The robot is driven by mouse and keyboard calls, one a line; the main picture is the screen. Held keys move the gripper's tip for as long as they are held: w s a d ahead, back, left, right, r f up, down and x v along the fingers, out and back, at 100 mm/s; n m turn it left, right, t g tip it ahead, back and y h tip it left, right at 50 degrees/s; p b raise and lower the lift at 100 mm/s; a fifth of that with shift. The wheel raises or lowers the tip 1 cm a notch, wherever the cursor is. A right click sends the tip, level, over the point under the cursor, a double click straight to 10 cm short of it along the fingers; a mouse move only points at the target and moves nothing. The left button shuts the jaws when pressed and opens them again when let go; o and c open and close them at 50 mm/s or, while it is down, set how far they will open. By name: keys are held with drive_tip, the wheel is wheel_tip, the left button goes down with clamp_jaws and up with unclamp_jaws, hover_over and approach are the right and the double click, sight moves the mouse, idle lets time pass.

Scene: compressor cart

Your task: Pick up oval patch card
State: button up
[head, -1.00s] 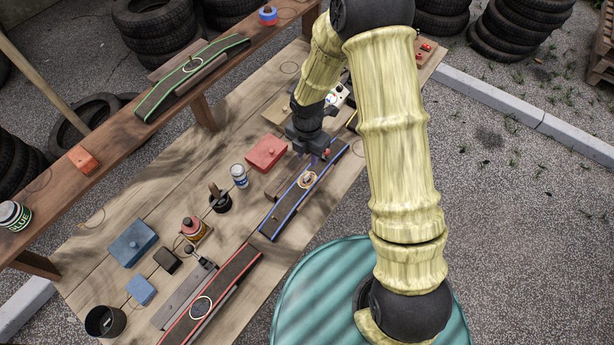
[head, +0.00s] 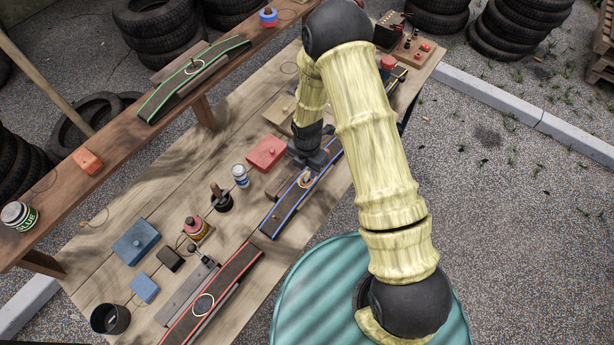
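No thing stands out clearly as the oval patch card. Pale oval outlines show on three dark strips: a blue-edged strip (head: 283,210), a red-edged strip (head: 225,285) and a green-edged strip (head: 170,93). The oval (head: 305,179) on the blue-edged strip lies right by my gripper (head: 312,168). The oval (head: 203,304) on the red-edged strip is in plain view. My gripper points down low over the upper part of the blue-edged strip. Its fingertips are small and partly hidden, so I cannot tell its opening or whether it touches anything.
A red box (head: 266,153), a white-and-blue can (head: 240,176) and a dark pot (head: 221,200) stand left of the gripper on the wooden bench (head: 150,205). A blue box (head: 135,242) and a black cup (head: 110,319) are further left. A raised shelf (head: 122,140) runs behind.

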sight(307, 175)
drive_tip(key=shift+f+p, duration=0.55)
drive_tip(key=shift+f, duration=1.25)
drive_tip(key=shift+c, duration=0.2)
clamp_jaws()
